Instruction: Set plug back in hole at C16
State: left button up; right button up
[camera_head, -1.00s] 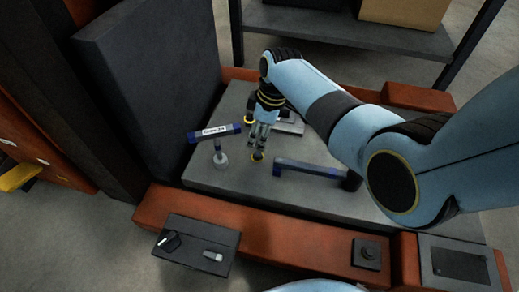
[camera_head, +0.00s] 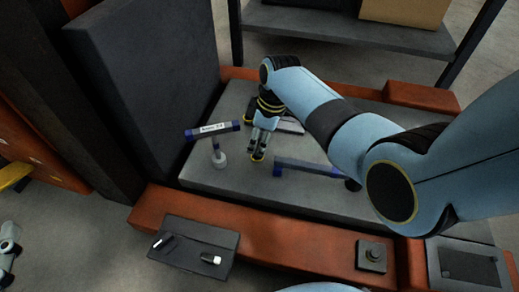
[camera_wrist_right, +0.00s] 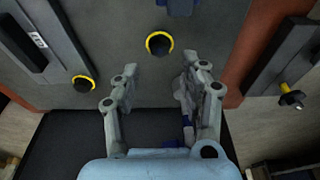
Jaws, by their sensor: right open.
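My right gripper (camera_head: 258,148) is open and points down just above a yellow-ringed hole (camera_head: 258,157) in the grey block top. In the right wrist view my open fingers (camera_wrist_right: 160,68) have nothing between their tips; the ringed hole (camera_wrist_right: 158,43) lies beyond them. A second yellow ring (camera_wrist_right: 83,84) is at left. Two small dark-and-light parts (camera_head: 162,241) and (camera_head: 211,258) lie on the black tray (camera_head: 185,258); I cannot tell whether either is the plug. No C16 marking is readable. Part of my left gripper (camera_head: 8,245) shows at the left edge; its jaws are unclear.
A blue bar with a white label (camera_head: 212,130) stands on a post left of my right gripper. Another blue bar (camera_head: 305,168) lies to its right. An orange beam (camera_head: 260,238) edges the block. A tall dark panel (camera_head: 150,85) stands at left. A knob plate (camera_head: 371,254) sits at front right.

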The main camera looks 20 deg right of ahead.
jog(key=shift+f+b, duration=0.55)
jog(key=shift+f, duration=0.15)
notch_tip(320, 180, down, 2)
jog(key=shift+f+b, duration=0.1)
jog(key=shift+b, duration=0.3)
pick_arm(q)
jog(key=w+d+r+m+t+h, duration=0.1)
jog(key=r+t, duration=0.5)
jog(key=r, duration=0.8)
jog(key=shift+w+d+r+m+t+h, duration=0.4)
jog(key=shift+w+m+h, duration=0.2)
jog(key=shift+w+h, duration=0.55)
pick_arm(e)
jog(key=shift+f, duration=0.3)
jog(key=c, duration=0.9)
grip_shut()
pick_arm(q)
jog(key=shift+a+f, duration=0.1)
pick_arm(e)
jog(key=shift+s, duration=0.1)
